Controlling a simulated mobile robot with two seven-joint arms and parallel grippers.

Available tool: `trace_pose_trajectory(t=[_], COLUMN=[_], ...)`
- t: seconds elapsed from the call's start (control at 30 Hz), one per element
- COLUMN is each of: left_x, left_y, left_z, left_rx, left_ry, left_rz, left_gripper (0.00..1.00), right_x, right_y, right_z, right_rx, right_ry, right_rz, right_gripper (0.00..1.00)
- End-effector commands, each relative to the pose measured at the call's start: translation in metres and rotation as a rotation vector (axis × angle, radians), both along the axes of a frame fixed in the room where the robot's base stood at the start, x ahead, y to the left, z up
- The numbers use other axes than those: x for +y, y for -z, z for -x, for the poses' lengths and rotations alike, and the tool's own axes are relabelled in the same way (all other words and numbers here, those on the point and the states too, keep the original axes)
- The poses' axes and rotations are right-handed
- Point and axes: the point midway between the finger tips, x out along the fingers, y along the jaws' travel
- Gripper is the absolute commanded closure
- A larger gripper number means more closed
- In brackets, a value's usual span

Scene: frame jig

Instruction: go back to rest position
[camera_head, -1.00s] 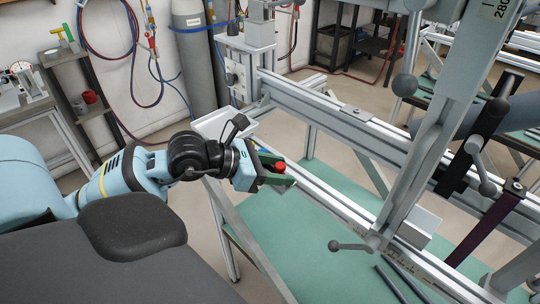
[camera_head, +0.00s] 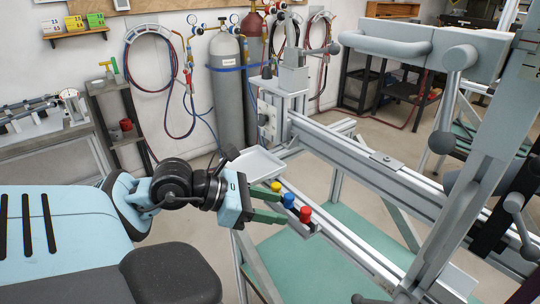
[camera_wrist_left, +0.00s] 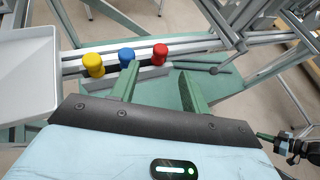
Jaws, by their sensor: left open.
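My left gripper (camera_head: 286,207) has two green fingers, spread apart with nothing between them. It is beside a short row of caps on the frame jig's rail: yellow (camera_head: 276,187), blue (camera_head: 289,200) and red (camera_head: 305,214). In the left wrist view, the yellow cap (camera_wrist_left: 93,65), blue cap (camera_wrist_left: 126,57) and red cap (camera_wrist_left: 160,53) stand beyond the fingertips (camera_wrist_left: 160,72). A dark mechanism with a green finger, seemingly my right gripper (camera_wrist_left: 270,138), shows small at that view's right edge; its opening is unclear.
A white tray (camera_head: 252,163) sits at the rail's left end, close to my left gripper. Grey beams and clamp handles (camera_head: 462,57) fill the right side. A green panel (camera_head: 350,232) lies below. Gas cylinders (camera_head: 226,90) and a shelf (camera_head: 118,125) stand behind.

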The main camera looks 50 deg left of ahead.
Motion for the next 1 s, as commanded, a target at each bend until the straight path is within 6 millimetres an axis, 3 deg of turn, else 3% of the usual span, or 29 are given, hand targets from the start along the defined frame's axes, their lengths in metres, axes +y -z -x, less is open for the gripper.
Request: trace_pose_trajectory(t=[0.77,0.87,1.0], left_x=[-0.001,-0.008,-0.026], left_y=[0.001,0.006,0.014], left_z=[0.001,0.006,0.019], left_rx=[0.006,0.04,0.133], left_ry=[0.0,-0.005,-0.041], left_rz=[0.018,0.122,0.451], left_gripper=[0.54,0.54,0.54], right_x=[0.0,0.0,0.0], right_y=[-0.001,-0.005,-0.019], right_z=[0.0,-0.003,-0.01], right_rx=[-0.001,-0.007,-0.025], right_ry=[-0.001,-0.001,0.0], right_rz=[0.0,0.001,0.0], right_gripper=[1.0,1.0,1.0])
